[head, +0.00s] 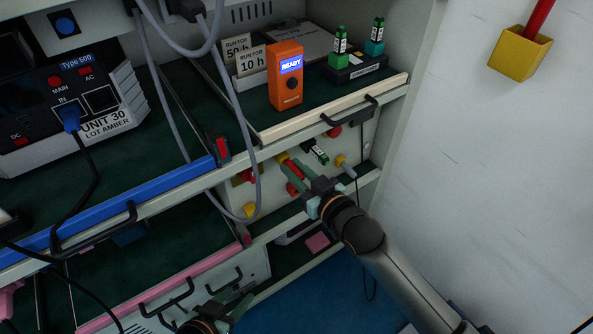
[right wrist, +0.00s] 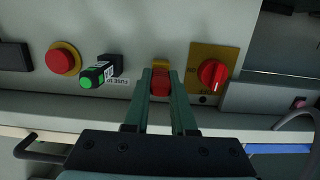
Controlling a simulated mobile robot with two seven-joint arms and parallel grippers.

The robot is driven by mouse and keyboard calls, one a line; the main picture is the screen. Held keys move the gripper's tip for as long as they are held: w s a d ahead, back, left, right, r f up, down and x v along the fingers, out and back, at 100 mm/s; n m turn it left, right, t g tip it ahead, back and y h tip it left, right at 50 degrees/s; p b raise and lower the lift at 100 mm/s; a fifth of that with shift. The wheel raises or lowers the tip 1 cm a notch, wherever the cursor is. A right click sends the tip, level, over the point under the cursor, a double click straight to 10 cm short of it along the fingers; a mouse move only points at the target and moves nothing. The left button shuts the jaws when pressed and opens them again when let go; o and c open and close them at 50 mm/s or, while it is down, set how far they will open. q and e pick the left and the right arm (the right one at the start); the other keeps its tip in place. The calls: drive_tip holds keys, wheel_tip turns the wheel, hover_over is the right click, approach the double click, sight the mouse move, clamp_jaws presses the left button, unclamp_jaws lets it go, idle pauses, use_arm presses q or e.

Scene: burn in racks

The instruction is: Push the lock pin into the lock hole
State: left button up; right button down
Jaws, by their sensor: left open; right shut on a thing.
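My right gripper (head: 288,174) is at the front panel under the upper right shelf. In the right wrist view its two green fingers (right wrist: 161,84) are shut on a red piece (right wrist: 161,86), which looks like the lock pin. A yellow part (right wrist: 160,65) shows just beyond the red piece, against the panel. I cannot see the lock hole, and I cannot tell how deep the pin sits. My left gripper (head: 232,301) is open, low at the bottom of the head view, in front of the lower drawer and away from the pin.
On the panel, a red button (right wrist: 62,60) and a green-tipped fuse (right wrist: 92,77) are left of the fingers; a red rotary knob (right wrist: 213,74) is right. An orange READY box (head: 286,76) stands on the shelf above. A grey cable (head: 233,100) hangs nearby.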

drive_tip(key=shift+w, duration=0.1)
drive_tip(key=c, duration=0.7)
unclamp_jaws()
drive_tip(key=shift+o, duration=0.2)
drive_tip(key=p+v, duration=0.2)
drive_tip(key=v, duration=1)
drive_tip(key=shift+s, duration=0.25)
